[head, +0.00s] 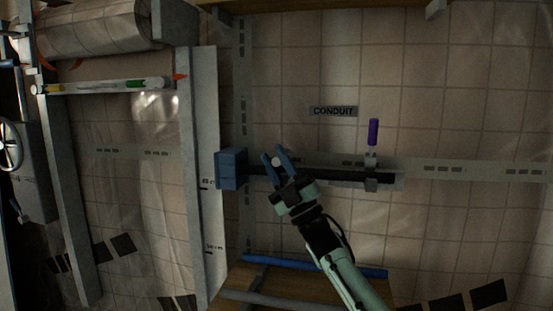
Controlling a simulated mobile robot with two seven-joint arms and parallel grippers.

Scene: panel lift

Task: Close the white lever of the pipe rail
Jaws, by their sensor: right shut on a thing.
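The pipe rail is a dark horizontal pipe (330,177) on the wall, running right from a blue box (229,169). My right gripper (275,157) is at the left part of the pipe, close to the blue box. Its blue fingers are shut on a small pale piece, the white lever (277,162), of which only a bit shows between them. The rest of the lever is hidden by the gripper. A purple lever (373,132) stands upright from a grey clamp (371,176) near the pipe's right end. My left gripper is not in view.
A "CONDUIT" label (333,111) is on the tiled wall above the pipe. A wooden surface with a blue bar (330,266) lies below. A grey post (203,180) stands to the left. The wall right of the purple lever is clear.

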